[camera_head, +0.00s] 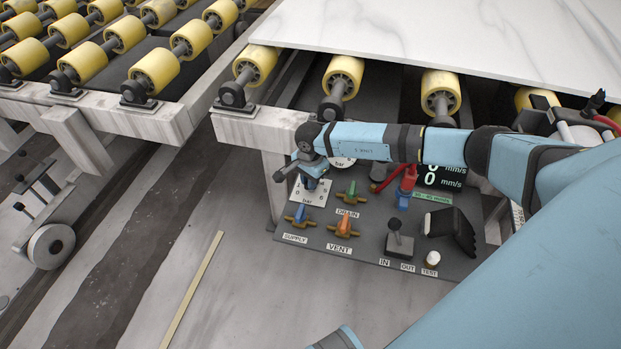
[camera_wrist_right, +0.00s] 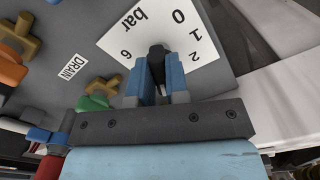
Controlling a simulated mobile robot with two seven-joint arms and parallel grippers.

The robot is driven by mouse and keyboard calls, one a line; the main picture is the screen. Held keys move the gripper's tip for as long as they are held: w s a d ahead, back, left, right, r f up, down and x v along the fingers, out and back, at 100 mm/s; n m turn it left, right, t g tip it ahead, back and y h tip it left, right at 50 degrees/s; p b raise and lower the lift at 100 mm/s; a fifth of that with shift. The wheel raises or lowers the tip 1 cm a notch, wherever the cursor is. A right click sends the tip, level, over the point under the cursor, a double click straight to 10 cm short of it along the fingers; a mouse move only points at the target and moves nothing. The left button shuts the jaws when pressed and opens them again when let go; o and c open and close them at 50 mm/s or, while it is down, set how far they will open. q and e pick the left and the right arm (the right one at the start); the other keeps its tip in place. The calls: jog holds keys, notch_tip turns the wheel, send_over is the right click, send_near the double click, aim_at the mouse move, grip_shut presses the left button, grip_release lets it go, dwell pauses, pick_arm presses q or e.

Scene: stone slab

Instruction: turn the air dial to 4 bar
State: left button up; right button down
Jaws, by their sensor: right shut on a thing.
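The air dial is a dark knob (camera_wrist_right: 157,54) on a white square plate (camera_head: 312,197) marked in bar. In the right wrist view the plate (camera_wrist_right: 196,36) shows the numbers 0, 1, 2 and 6; the fingers and gripper body hide the others. My right gripper (camera_head: 311,184) is over the plate. In the wrist view its blue fingers (camera_wrist_right: 157,80) are shut on the knob, one on each side. I cannot tell which number the knob points to. My left gripper is not in view.
Beside the dial are valve handles: blue SUPPLY (camera_head: 300,214), orange VENT (camera_head: 343,228) and green DRAIN (camera_head: 351,193). A dark lever (camera_head: 398,240), a white TEST button (camera_head: 432,258) and a digital display (camera_head: 442,178) lie to the right. A marble slab (camera_head: 420,32) rests on yellow rollers behind.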

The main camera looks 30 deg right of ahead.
jog(key=shift+m, duration=0.9)
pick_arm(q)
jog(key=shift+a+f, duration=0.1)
pick_arm(e)
jog(key=shift+m, duration=0.3)
jog(key=c, duration=1.1)
grip_release()
pick_arm(q)
jog(key=shift+p, duration=0.3)
pick_arm(e)
jog(key=shift+w+r, duration=0.1)
jog(key=shift+r, duration=0.4)
pick_arm(q)
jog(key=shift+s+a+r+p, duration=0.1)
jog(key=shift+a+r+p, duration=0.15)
jog(key=shift+p, duration=0.9)
pick_arm(e)
notch_tip(320, 180, up, 13)
jog(key=shift+f, duration=0.1)
